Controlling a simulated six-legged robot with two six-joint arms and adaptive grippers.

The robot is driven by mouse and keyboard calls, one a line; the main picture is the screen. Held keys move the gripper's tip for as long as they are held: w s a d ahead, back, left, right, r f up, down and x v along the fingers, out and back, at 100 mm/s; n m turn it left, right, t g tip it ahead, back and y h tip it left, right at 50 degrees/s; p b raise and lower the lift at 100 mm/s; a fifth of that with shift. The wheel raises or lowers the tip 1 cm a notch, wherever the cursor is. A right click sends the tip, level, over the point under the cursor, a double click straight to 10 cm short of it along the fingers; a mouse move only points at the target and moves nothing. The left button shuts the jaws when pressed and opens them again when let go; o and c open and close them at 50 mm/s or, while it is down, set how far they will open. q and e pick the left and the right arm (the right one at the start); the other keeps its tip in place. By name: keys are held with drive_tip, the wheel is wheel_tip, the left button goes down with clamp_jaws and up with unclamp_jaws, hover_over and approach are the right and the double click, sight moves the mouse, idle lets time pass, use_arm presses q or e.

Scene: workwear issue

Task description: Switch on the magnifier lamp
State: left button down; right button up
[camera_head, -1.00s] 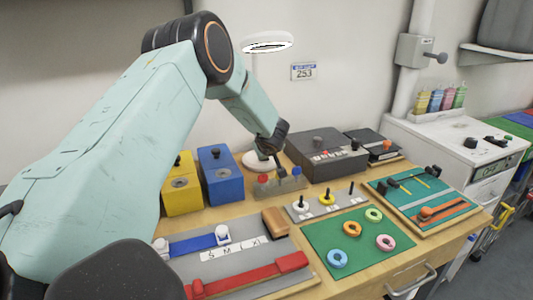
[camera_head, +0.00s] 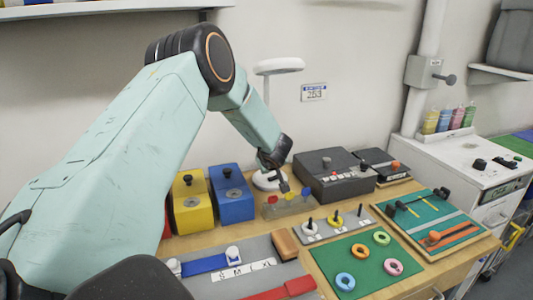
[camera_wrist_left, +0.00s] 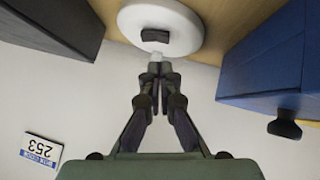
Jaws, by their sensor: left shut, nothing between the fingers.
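The magnifier lamp (camera_head: 279,66) has a white ring head on a thin stem and a round white base (camera_head: 262,184) at the back of the bench. In the left wrist view the base (camera_wrist_left: 190,28) is at the top, with a black rocker switch (camera_wrist_left: 155,35) on it. My left gripper (camera_head: 283,184) is in front of the base, partly hiding it. In the wrist view its fingers (camera_wrist_left: 157,66) are shut and empty, with tips at the base's edge just below the switch. I cannot tell whether they touch. I see no clear glow from the lamp. My right gripper is out of view.
A yellow box (camera_head: 190,212) and a blue box (camera_head: 231,205) stand left of the lamp base, and a dark grey box (camera_head: 335,185) stands to its right.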

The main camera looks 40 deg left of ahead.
use_arm(q)
drive_tip(key=p+v, duration=0.1)
drive_tip(key=v, duration=0.9)
drive_tip(key=shift+s+r+p, duration=0.35)
drive_tip(key=shift+s+p, duration=0.05)
drive_tip(key=shift+s, duration=0.05)
drive_tip(key=shift+a, duration=0.15)
